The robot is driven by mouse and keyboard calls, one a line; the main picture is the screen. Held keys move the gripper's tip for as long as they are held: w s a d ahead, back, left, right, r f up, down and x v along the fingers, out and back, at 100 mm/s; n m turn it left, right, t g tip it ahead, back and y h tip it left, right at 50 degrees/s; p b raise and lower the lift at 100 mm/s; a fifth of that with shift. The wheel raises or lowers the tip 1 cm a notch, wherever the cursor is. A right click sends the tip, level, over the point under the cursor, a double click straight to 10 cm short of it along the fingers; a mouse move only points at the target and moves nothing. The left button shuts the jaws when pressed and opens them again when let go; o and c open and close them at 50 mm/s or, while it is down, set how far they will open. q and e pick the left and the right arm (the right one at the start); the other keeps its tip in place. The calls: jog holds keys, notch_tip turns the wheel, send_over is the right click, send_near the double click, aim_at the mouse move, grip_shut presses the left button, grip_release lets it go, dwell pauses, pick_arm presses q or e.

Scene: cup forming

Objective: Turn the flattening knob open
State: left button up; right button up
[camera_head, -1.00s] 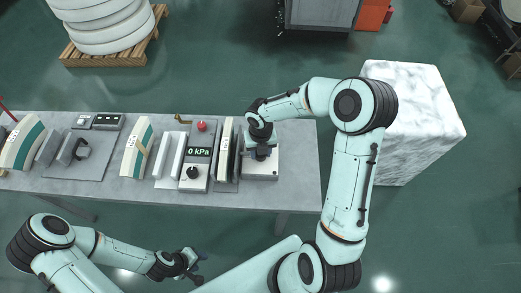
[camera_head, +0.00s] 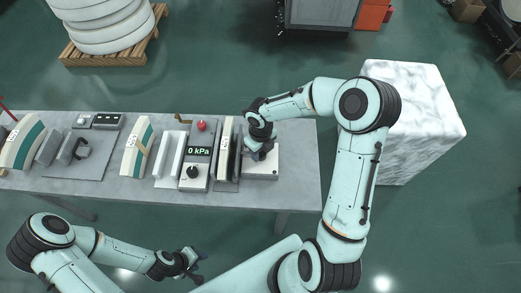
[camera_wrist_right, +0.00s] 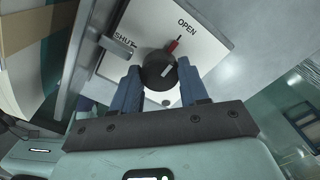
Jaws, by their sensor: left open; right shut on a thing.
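The plate is lettered SHUT on the left and OPEN at the upper right. A red pointer (camera_wrist_right: 172,46) by the knob's upper edge lies nearer OPEN. My right gripper (camera_wrist_right: 159,69) is shut on the knob, its blue fingers on either side. In the head view my right gripper (camera_head: 261,150) is over the pale box (camera_head: 262,172) at the table's right end and hides the knob. My left gripper (camera_head: 188,264) is open and empty, in front of the table.
Left of the box stand an upright curved panel (camera_head: 223,150) and a gauge unit (camera_head: 197,170) reading 0 kPa, with a red button and a black knob. More fixtures stand along the grey table (camera_head: 302,172). A marble block (camera_head: 420,110) is to the right.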

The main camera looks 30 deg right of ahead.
jog(key=shift+w+r, duration=0.1)
jog(key=o, duration=1.1)
jog(key=shift+c, duration=0.2)
notch_tip(320, 180, up, 13)
jog(key=shift+r, duration=0.15)
